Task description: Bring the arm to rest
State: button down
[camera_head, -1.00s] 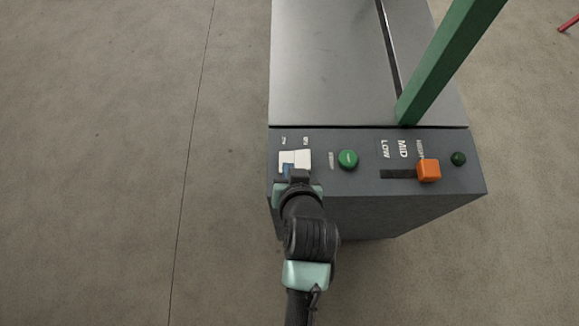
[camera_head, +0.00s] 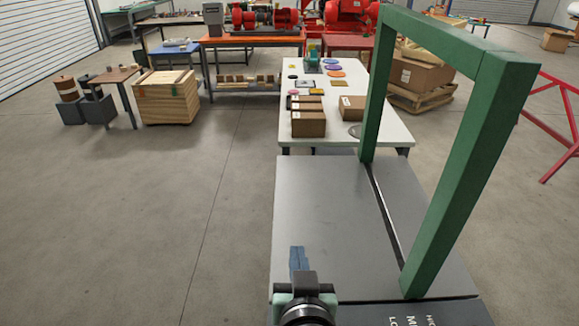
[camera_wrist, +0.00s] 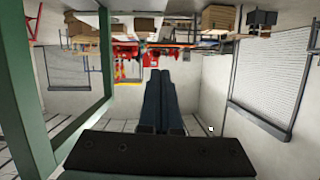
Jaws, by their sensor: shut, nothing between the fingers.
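My gripper (camera_head: 298,258) is at the bottom of the head view, over the near left part of the grey cabinet top (camera_head: 315,205). Its blue fingers are together with nothing between them. In the wrist view the shut fingers (camera_wrist: 160,92) point out into the room, and the picture is upside down. The cabinet's front panel shows only as a strip (camera_head: 400,316) with parts of its lettering. Its switch, green button and orange slider are out of view.
A green frame (camera_head: 462,165) stands upright on the cabinet's right side, close to my gripper; it also shows at the left of the wrist view (camera_wrist: 30,110). Behind the cabinet is a white table (camera_head: 352,128) with boxes.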

notch_tip(320, 180, up, 27)
jog(key=t, duration=0.7)
jog(key=s+r+t, duration=0.3)
jog(key=s+r, duration=0.2)
jog(key=r, duration=0.3)
jog(key=s+a+r+t, duration=0.1)
jog(key=s+r+t, duration=0.2)
jog(key=r, duration=0.6)
jog(key=shift+s+a+r+h, duration=0.2)
jog(key=shift+s+r+h, duration=0.15)
jog(key=shift+s, duration=0.6)
